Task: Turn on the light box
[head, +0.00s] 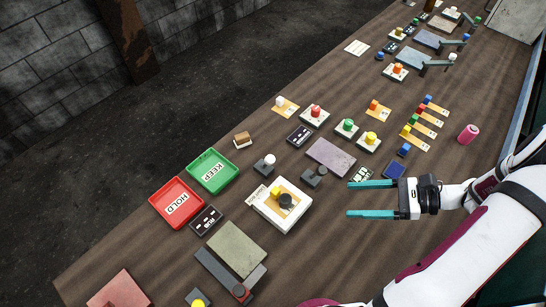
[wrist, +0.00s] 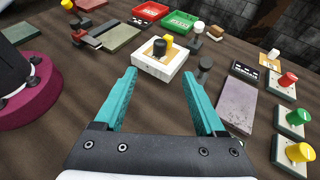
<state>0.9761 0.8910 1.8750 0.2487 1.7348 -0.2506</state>
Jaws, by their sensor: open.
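A white box (head: 278,212) stands on the table, left of my gripper in the head view. It has a black round knob (head: 285,200) and a yellow piece (head: 275,191) on top, and dark lettering on its edge too small to read. I cannot tell for sure that it is the light box. My gripper (head: 348,198) is open and empty, its teal fingers pointing toward the white box but apart from it. In the wrist view the white box (wrist: 158,67) sits beyond and between the fingertips (wrist: 158,73), with its knob (wrist: 159,47) facing me.
A small dark grey piece with a round top (head: 314,174) stands right of the white box. A purple-grey slab (head: 331,157) lies behind it. Red HOLD tray (head: 166,191) and green KEEP tray (head: 231,178) stand left. Several colored-button blocks fill the far table. Bare wood lies below my gripper.

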